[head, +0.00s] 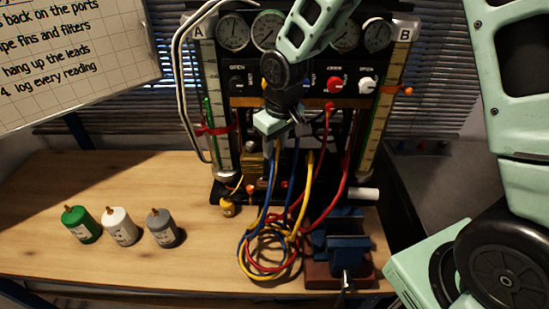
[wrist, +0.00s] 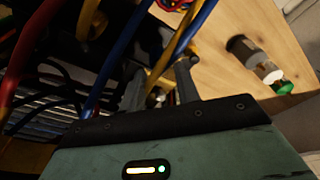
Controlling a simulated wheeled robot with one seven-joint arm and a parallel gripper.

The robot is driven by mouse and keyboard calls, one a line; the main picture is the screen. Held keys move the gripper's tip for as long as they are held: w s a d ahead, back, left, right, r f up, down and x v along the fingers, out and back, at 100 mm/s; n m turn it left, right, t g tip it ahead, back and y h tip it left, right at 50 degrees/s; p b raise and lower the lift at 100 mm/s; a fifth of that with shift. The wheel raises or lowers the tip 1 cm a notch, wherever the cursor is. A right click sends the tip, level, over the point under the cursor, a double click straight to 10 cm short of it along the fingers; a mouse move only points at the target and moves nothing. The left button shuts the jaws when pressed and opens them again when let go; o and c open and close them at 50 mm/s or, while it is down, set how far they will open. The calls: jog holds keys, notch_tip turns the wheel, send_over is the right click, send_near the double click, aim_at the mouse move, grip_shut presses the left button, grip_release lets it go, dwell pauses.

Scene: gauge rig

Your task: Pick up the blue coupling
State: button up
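My gripper (head: 283,128) is in front of the middle of the gauge rig, among the hoses. In the wrist view its two fingers (wrist: 160,92) stand apart, with a yellow hose and a small shiny part showing between or behind them. A blue hose (wrist: 116,58) runs just left of the fingers. In the head view blue hose (head: 294,180) hangs below the gripper into a coil on the bench. I cannot pick out the blue coupling itself; my arm and gripper hide part of the rig's front. I see nothing clearly held.
Red hose (head: 344,185) and yellow hose (head: 307,190) hang close by. A blue vise (head: 341,251) stands at the bench's front right. Green (head: 80,225), white (head: 121,227) and grey (head: 163,229) bottles stand left. The bench's left side (head: 50,190) is mostly clear.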

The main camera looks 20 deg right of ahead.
aim_at(275, 152)
jog(key=shift+w+f+p, duration=0.15)
jog(key=shift+f+p, duration=0.45)
jog(key=shift+f, duration=0.7)
jog(key=shift+w+f+p, duration=0.1)
jog(key=shift+f+p, duration=0.5)
jog(key=shift+f, duration=0.7)
grip_shut()
